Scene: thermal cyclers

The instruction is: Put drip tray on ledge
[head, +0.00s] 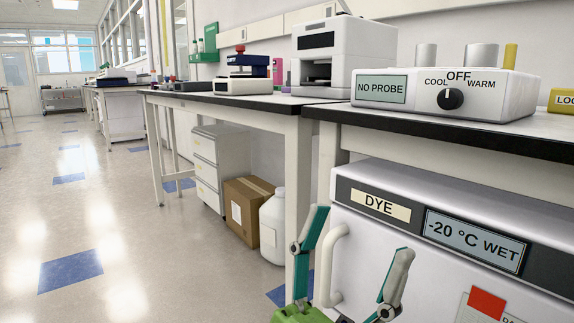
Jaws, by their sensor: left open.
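My left gripper (362,232) is at the bottom of the head view, with its two fingers spread wide and nothing between them. It is in front of the white freezer (450,285), near the freezer's curved door handle (328,262). The freezer carries a "DYE" label and a display reading "-20 °C WET". I cannot make out a drip tray or a clear ledge in this view. My right gripper is not in view.
Above the freezer, a black-edged bench (440,128) bears a white control unit (520,95) with a dial at "OFF". A cardboard box (248,210) and a white jug (273,230) stand on the floor left of the freezer. The aisle floor (110,210) is clear.

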